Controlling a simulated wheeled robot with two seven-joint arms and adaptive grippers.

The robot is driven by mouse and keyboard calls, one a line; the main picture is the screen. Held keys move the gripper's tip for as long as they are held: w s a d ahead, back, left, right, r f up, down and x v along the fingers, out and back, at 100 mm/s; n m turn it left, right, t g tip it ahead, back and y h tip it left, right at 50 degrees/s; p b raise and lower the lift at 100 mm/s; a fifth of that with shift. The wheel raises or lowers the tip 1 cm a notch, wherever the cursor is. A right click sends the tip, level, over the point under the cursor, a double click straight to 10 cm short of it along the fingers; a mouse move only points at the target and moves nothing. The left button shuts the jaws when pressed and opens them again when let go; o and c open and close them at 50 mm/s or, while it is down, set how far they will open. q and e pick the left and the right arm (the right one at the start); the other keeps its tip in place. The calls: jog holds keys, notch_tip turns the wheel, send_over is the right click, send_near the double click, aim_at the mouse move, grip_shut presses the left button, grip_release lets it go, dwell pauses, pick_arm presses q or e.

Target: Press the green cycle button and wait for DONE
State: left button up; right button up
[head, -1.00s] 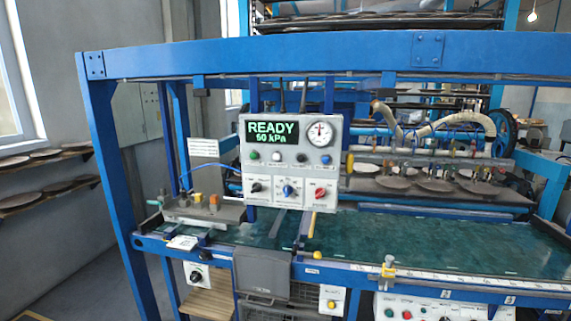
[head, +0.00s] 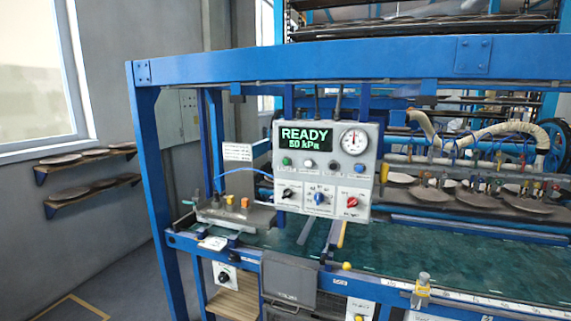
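The control panel (head: 290,178) is a light grey box hanging from the blue frame near the middle of the head view. Its dark display (head: 306,138) reads READY and 50 kPa in green. The green button (head: 286,161) is at the left of the button row under the display, with a white, a black and a blue button to its right. A round gauge (head: 354,140) is at the panel's upper right. Neither of my grippers is in view, and nothing touches the panel.
A blue frame beam (head: 340,62) crosses above the panel, with a post (head: 154,190) at the left. A green bed (head: 440,255) lies below. Wall shelves (head: 85,168) hold plates at the left. The floor (head: 115,275) at lower left looks clear except for yellow marking.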

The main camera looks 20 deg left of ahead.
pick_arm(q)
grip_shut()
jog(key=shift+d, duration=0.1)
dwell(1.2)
